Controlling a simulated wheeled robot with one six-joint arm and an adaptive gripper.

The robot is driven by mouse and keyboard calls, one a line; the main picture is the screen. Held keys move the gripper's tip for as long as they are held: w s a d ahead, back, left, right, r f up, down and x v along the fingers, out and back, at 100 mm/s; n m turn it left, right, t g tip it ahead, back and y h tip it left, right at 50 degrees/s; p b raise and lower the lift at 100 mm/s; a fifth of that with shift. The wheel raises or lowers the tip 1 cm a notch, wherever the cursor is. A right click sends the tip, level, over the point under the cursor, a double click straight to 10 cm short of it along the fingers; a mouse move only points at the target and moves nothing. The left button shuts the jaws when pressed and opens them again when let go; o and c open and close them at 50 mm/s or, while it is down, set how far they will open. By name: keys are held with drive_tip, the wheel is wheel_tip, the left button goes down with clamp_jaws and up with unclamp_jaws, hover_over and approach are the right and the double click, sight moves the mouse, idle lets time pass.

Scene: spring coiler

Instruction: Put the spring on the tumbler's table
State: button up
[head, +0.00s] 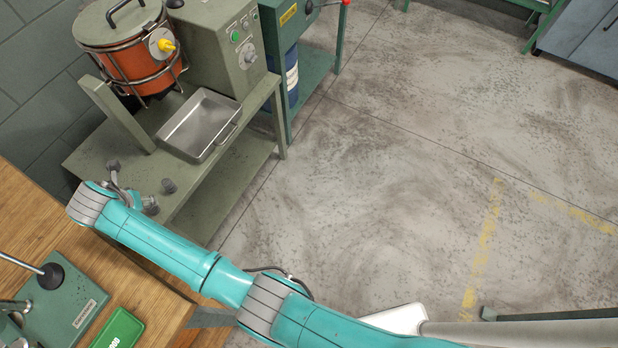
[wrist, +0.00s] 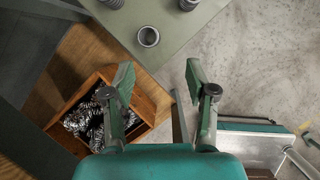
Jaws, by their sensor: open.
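The tumbler (head: 133,62) is an orange drum in a wire cage on a grey-green table (head: 222,185). A short grey spring-like cylinder (head: 150,205) stands upright near this table's front corner; in the wrist view it shows as a ring (wrist: 148,37). Two similar grey pieces (head: 168,185) (head: 113,165) are on the same table, cut by the top edge in the wrist view. My gripper (wrist: 157,78) is open and empty, with the near cylinder beyond its fingertips and apart from them. In the head view my arm largely hides the gripper.
A metal tray (head: 202,124) sits below the tumbler. A wooden bench (head: 150,300) holds a green machine (head: 65,305) and a green box (head: 118,330). A wooden box (wrist: 145,97) of shiny coils lies below my gripper. Open floor (head: 400,170) lies to the right.

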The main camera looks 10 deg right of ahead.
drive_tip(key=s+d+f+m+t+y, duration=0.1)
drive_tip(key=d+f+m, duration=0.3)
drive_tip(key=d+f, duration=0.45)
drive_tip(key=s+d+f+m+t, duration=0.1)
drive_tip(key=d+f+m, duration=0.4)
drive_tip(key=d, duration=0.7)
drive_tip(key=s+d+f+m+t+y, duration=0.1)
drive_tip(key=s+d+m, duration=0.4)
drive_tip(key=d, duration=0.4)
drive_tip(key=s+d+f+m+t, duration=0.1)
drive_tip(key=s+d+f+m, duration=0.15)
drive_tip(key=s+d, duration=0.55)
drive_tip(key=s+d+r+m+t, duration=0.3)
drive_tip(key=s+d+r+m, duration=0.7)
drive_tip(key=s+d, duration=0.25)
drive_tip(key=s+d+r+m+t+h, duration=0.1)
drive_tip(key=s+r+m, duration=0.4)
drive_tip(key=r, duration=0.5)
drive_tip(key=s+d+r+m+t+h, duration=0.1)
drive_tip(key=s+d+r+m+t, duration=0.1)
drive_tip(key=s+r+m, duration=0.3)
wheel_tip(320, 180, up, 5)
drive_tip(key=shift+s+d+f+m+h, duration=0.15)
drive_tip(key=shift+s+d+m+h, duration=0.25)
drive_tip(key=shift+s+d, duration=0.45)
